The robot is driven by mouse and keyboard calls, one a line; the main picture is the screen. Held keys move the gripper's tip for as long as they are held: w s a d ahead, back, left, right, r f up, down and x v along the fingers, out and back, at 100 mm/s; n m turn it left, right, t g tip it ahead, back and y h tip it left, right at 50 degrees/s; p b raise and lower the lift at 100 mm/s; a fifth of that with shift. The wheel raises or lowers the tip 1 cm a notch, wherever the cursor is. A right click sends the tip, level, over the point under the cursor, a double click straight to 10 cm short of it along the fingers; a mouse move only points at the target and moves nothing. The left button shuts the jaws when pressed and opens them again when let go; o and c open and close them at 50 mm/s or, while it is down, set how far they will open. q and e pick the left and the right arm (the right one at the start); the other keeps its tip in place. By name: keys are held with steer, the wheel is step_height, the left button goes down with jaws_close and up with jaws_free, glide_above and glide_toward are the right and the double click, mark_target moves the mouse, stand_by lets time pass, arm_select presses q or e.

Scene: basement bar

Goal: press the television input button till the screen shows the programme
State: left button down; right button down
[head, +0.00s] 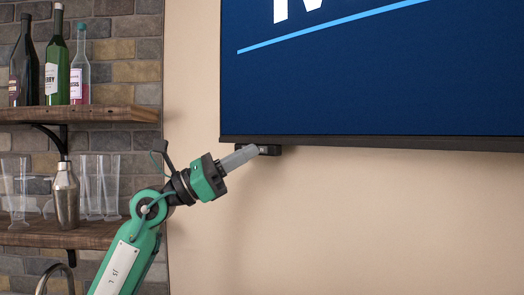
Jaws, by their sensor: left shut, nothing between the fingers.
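The television (380,85) hangs on the wall at the upper right. Its screen is dark blue with part of a large white letter and a light blue slanted line below it. A small black button box (271,150) sits under the television's lower edge, near its left corner. My left gripper (250,151) is shut and empty. Its fingertips are at the left side of the box; I cannot tell whether they touch it or press a button. The button itself is hidden or too small to make out. My right gripper is not in view.
On the left, a brick wall carries two wooden shelves. Bottles (56,68) stand on the upper shelf (110,114). Clear glasses (100,185) and a metal shaker (66,195) stand on the lower shelf (100,233), close to my left arm. The wall below the television is bare.

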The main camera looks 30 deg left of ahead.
arm_select(q)
steer(key=shift+w, duration=0.15)
steer(key=shift+w+d, duration=0.1)
steer(key=shift+w, duration=0.15)
steer(key=shift+w, duration=0.3)
stand_by(0.8)
steer(key=shift+s, duration=0.7)
